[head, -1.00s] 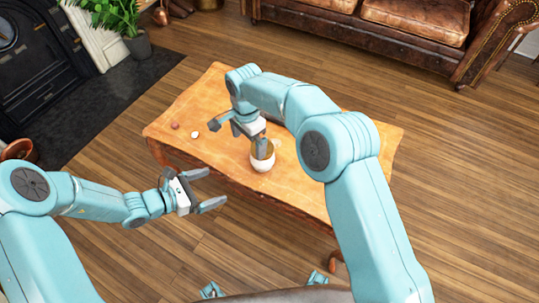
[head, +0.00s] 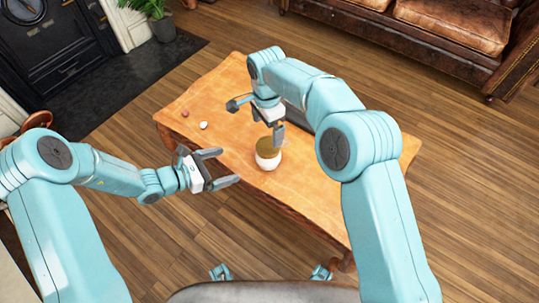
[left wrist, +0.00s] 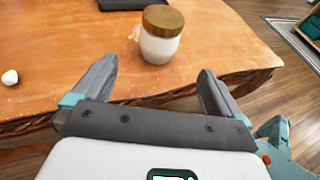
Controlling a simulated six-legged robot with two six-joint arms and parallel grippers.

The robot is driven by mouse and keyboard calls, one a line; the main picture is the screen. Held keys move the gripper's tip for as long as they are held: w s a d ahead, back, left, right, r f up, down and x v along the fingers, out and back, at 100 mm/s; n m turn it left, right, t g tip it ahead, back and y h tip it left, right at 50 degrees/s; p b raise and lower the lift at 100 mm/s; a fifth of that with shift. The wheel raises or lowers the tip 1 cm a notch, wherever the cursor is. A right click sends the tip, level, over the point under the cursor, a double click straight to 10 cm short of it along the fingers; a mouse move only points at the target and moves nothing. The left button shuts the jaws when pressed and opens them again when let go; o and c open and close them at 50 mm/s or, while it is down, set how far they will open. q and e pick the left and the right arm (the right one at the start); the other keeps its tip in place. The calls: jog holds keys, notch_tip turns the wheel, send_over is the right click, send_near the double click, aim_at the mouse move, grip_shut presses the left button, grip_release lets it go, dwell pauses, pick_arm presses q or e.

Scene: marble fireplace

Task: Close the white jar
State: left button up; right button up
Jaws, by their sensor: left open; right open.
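The white jar (head: 267,163) stands upright on the wooden table near its front edge. Its round gold-brown lid (left wrist: 163,19) sits on top of the jar in the left wrist view; whether it is fully seated, I cannot tell. The jar also shows in the left wrist view (left wrist: 159,48), beyond and between my open fingers. My left gripper (head: 224,167) is open and empty, to the left of the jar in the head view, apart from it. My right gripper (head: 256,122) is open and empty over the table, one finger close behind the lid; contact is unclear.
The table (head: 185,95) also holds a small white ball (head: 203,125) and a small reddish one (head: 185,113) at left. A dark flat object (head: 297,112) lies partly hidden behind my right arm. A leather sofa (head: 420,30) stands beyond; wooden floor surrounds the table.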

aim_at(268, 153)
pick_arm(q)
jog(key=x, duration=1.6)
jog(key=shift+w+d, duration=0.1)
pick_arm(e)
jog(key=shift+d, duration=0.1)
pick_arm(q)
jog(key=c, duration=1.9)
jog(key=shift+o, duration=0.2)
pick_arm(e)
notch_tip(268, 153, up, 8)
pick_arm(q)
jog(key=o, duration=1.9)
jog(key=shift+c, duration=0.2)
